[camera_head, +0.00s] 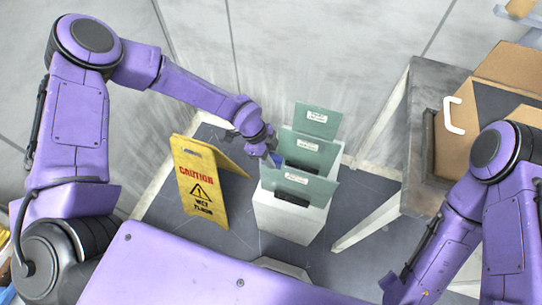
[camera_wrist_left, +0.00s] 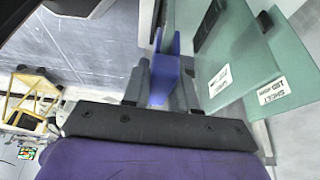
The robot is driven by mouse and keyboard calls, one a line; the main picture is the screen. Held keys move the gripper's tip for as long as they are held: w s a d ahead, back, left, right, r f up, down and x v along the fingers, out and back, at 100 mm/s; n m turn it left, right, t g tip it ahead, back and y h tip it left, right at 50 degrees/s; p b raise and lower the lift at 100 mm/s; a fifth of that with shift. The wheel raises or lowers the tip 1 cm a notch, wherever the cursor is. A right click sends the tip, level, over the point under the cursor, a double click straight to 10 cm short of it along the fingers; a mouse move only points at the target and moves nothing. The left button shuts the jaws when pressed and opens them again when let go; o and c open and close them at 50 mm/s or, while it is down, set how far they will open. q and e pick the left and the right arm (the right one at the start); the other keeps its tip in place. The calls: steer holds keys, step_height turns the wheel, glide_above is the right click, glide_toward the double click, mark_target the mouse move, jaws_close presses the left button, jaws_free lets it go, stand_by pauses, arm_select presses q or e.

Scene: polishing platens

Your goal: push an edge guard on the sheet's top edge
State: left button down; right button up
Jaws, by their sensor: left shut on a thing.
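Several pale green sheets stand upright in a white box: a back sheet (camera_head: 317,120) with a white label, a middle sheet (camera_head: 305,146), and a front sheet (camera_head: 310,188). My left gripper (camera_head: 270,155) is at the left side of the sheets, beside their upper part. It is shut on a blue edge guard (camera_wrist_left: 165,72), a narrow channel piece. In the left wrist view the guard is close to the edge of a green sheet (camera_wrist_left: 235,60); I cannot tell whether they touch. My right gripper is out of view.
The white box (camera_head: 290,220) stands on the dark floor. A yellow caution sign (camera_head: 200,185) stands to its left. A grey table (camera_head: 425,125) with cardboard boxes (camera_head: 510,70) is at the right. A pale wall is behind.

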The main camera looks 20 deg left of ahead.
arm_select(q)
steer(key=shift+f+b, duration=0.6)
steer(key=shift+f, duration=0.15)
stand_by(0.5)
stand_by(0.3)
steer(key=c, duration=0.8)
jaws_free()
steer(key=b+v, duration=0.1)
steer(key=v, duration=0.9)
steer(key=shift+r, duration=0.3)
